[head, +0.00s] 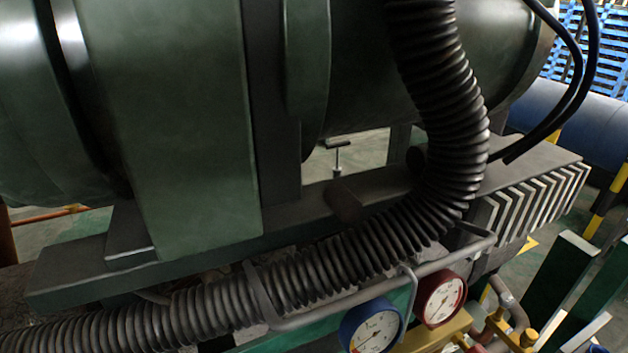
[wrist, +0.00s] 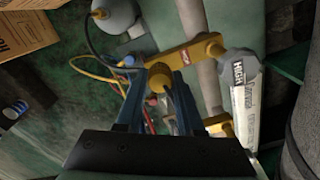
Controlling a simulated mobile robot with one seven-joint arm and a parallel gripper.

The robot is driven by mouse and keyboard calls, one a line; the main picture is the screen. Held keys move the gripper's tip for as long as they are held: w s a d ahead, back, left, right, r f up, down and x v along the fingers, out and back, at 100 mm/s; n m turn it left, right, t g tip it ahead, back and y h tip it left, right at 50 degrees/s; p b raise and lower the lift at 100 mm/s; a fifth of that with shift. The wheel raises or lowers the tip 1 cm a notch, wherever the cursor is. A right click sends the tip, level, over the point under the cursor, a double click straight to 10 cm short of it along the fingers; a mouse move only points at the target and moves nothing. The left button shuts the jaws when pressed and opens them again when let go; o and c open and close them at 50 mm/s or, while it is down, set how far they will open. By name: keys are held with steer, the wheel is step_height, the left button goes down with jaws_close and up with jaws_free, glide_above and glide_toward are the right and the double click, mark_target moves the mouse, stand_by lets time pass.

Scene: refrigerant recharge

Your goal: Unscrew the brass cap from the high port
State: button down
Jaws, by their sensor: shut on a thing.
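In the wrist view my gripper (wrist: 160,84) reaches up from the bottom with its two dark fingers around a small round brass cap (wrist: 159,75). The gripper is shut on this cap; the fingers hide part of it. The cap is at the left end of a brass-yellow pipe arm (wrist: 187,53). At that arm's right end is a grey faceted knob (wrist: 238,67) above a white tag marked HIGH (wrist: 238,78). Whether the cap's thread is still engaged cannot be seen. My gripper does not show in the head view.
In the head view a black corrugated hose (head: 330,268) crosses before the green machine (head: 185,120). A blue gauge (head: 371,328) and red gauge (head: 440,298) are at bottom right. The wrist view shows cardboard boxes (wrist: 35,30), a grey cylinder (wrist: 115,15) and thin red and yellow hoses.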

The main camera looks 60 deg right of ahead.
steer(key=shift+d+n+p, duration=0.15)
steer(key=shift+n+p, duration=0.35)
steer(key=shift+n, duration=1)
steer(key=n+p, duration=0.1)
steer(key=n, duration=0.1)
steer(key=shift+r+n, duration=0.15)
steer(key=shift+n, duration=0.75)
steer(key=shift+n+p, duration=0.5)
steer(key=shift+n, duration=1.3)
